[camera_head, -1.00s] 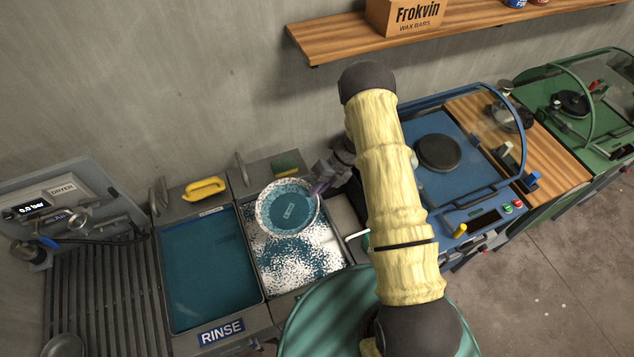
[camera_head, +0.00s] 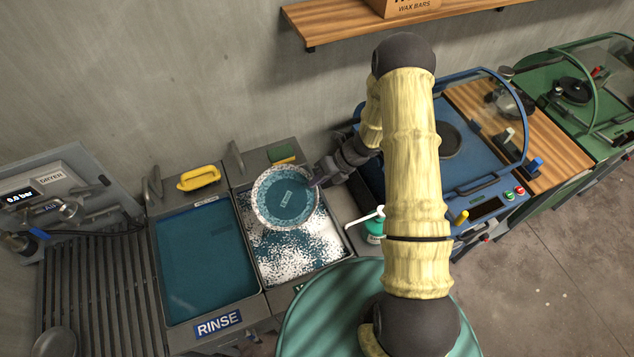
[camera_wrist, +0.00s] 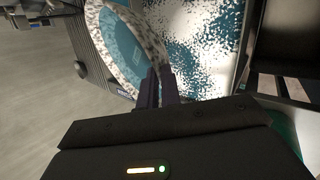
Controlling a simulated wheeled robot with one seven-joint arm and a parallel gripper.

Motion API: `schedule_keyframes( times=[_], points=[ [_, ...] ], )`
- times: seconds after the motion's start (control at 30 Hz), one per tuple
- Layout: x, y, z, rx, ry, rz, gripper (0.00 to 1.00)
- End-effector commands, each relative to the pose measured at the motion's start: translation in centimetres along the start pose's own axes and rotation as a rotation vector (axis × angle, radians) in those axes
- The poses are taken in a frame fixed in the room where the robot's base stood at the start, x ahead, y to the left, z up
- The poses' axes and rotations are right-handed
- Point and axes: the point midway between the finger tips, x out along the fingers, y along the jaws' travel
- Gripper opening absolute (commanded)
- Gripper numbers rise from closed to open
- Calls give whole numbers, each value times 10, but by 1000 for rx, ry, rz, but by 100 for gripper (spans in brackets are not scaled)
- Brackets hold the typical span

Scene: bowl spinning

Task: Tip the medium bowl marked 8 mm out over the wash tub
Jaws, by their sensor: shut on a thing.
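The medium bowl (camera_head: 286,199) is speckled white outside and teal inside, with a small label at its bottom; I cannot read the marking. My gripper (camera_head: 316,182) is shut on the bowl's right rim. In the head view the bowl is over the back part of the wash tub (camera_head: 303,262), which holds teal water with white foam. In the wrist view the bowl (camera_wrist: 126,48) hangs from my gripper (camera_wrist: 158,84), its wall between the fingertips. The bowl's opening faces the head camera, and I see no water running out of it.
The rinse tub (camera_head: 205,262) with teal water is left of the wash tub. A yellow sponge or brush (camera_head: 199,178) lies behind it. A soap bottle (camera_head: 374,228) stands right of the wash tub. A round green surface (camera_head: 325,310) is in front. A wooden shelf (camera_head: 340,22) hangs above.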

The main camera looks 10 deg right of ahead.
Motion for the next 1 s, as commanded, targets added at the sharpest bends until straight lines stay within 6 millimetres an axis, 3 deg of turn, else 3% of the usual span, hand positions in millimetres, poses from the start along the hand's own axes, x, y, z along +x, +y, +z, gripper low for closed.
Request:
schedule_keyframes(
  times=[1.0],
  points=[
    [3,-3,-15,-150,-204,3,0]
  ],
)
